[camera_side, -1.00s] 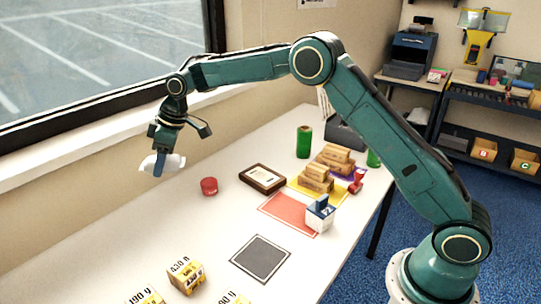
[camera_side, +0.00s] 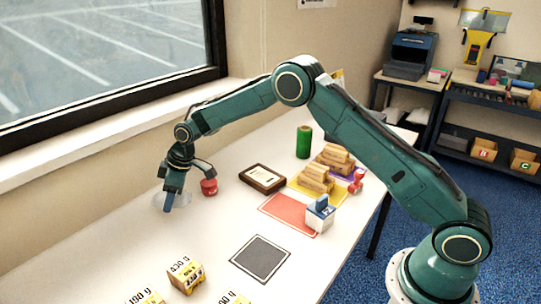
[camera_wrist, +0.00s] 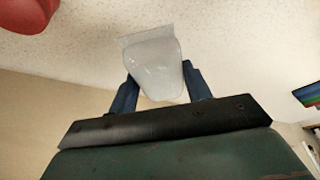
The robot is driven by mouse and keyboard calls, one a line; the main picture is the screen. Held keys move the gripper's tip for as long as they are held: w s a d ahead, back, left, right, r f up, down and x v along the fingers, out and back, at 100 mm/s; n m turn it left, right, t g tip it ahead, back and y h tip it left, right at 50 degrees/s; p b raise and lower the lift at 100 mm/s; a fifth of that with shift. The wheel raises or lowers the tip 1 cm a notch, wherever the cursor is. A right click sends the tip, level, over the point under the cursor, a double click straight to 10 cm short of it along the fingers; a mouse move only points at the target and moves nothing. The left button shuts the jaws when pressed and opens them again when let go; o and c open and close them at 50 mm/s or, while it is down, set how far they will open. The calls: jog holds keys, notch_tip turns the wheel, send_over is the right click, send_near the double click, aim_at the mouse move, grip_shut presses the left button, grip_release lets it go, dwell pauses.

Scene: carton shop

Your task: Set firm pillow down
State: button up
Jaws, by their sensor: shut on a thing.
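The pillow (camera_wrist: 152,68) is a pale, translucent air cushion, seen between my gripper's two blue fingers in the wrist view. In the side view only a faint part of the pillow (camera_side: 158,203) shows beside the fingers. My gripper (camera_side: 169,200) is shut on it, pointing down, low over the white table at the window side. I cannot tell whether the pillow touches the table top.
A red round object (camera_side: 209,187) stands close to the right of my gripper; red also shows at the wrist view's top left corner (camera_wrist: 28,14). A framed plaque (camera_side: 262,178), red mat (camera_side: 283,212) and dark square pad (camera_side: 261,258) lie further right. Weight-marked blocks (camera_side: 186,274) stand in front.

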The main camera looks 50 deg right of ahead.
aim_at(177, 215)
jog(key=shift+f, duration=1.95)
jog(key=shift+f, duration=0.25)
jog(key=o, duration=0.9)
jog(key=shift+o, duration=0.2)
jog(key=shift+d+f, duration=0.1)
jog(key=shift+d, duration=0.1)
jog(key=shift+s+d+r, duration=0.1)
jog(key=shift+r, duration=0.65)
jog(key=v, duration=1.1)
jog(key=shift+r, duration=0.1)
